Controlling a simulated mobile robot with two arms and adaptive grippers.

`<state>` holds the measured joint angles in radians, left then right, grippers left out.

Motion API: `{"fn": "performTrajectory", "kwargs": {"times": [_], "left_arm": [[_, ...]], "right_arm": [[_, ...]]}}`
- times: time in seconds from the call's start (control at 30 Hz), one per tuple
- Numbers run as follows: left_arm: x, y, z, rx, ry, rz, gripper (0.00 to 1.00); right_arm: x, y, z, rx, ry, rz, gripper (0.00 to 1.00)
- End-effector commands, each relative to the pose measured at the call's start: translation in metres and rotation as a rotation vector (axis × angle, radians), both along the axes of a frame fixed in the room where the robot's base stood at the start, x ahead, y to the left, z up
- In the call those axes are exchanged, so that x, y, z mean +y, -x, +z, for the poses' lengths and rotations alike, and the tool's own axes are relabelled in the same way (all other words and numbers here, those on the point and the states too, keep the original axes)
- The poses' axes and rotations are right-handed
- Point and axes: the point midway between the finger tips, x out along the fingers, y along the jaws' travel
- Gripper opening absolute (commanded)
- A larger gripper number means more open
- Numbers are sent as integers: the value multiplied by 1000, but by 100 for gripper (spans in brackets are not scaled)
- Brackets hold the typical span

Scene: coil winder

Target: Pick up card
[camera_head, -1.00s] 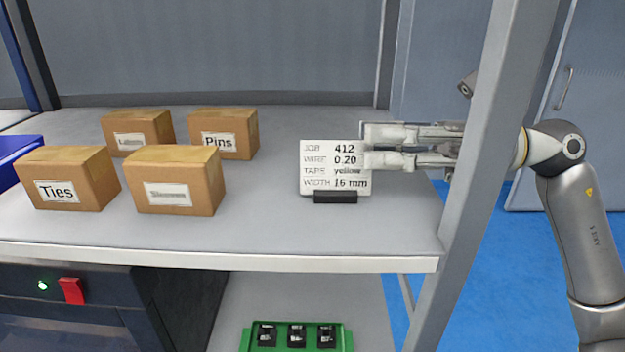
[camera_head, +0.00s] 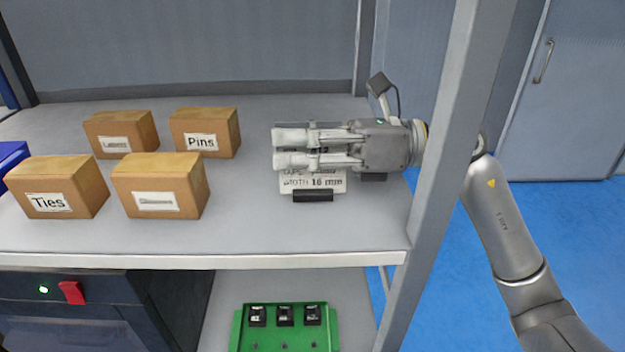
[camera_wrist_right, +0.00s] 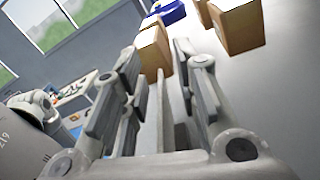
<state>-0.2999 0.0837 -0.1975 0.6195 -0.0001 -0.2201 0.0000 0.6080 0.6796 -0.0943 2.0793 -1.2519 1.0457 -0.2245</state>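The white job card (camera_head: 328,184) stands upright in a small black holder (camera_head: 313,196) on the shelf. Its lower text, "WIDTH 16 mm", shows; most of the upper part is hidden by my right gripper (camera_head: 295,148). That gripper reaches in from the right, its two fingers pointing left across the card, one nearer and one farther. A gap shows between the fingers, so it is open. In the right wrist view the fingers (camera_wrist_right: 160,95) stand apart, with a thin pale edge between them, probably the card (camera_wrist_right: 160,115). My left gripper is not in view.
Several cardboard boxes, including Ties (camera_head: 55,188) and Pins (camera_head: 206,133), stand on the shelf's left half. A grey rack post (camera_head: 440,150) stands in front of my right arm. A green tray (camera_head: 238,330) with black parts sits below. Shelf between boxes and card is clear.

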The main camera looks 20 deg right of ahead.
Motion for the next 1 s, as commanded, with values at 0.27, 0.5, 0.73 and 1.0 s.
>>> {"fn": "performTrajectory", "kwargs": {"times": [0.27, 0.5, 0.73, 1.0], "left_arm": [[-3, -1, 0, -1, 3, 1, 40], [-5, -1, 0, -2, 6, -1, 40], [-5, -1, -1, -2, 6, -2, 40], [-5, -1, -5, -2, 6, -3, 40]], "right_arm": [[0, 0, 0, 1, 0, 0, 0], [0, 0, 0, 0, 0, 0, 0], [-1, 0, 1, 0, 0, 0, 0], [0, 0, 19, -4, 1, 0, 0]]}}
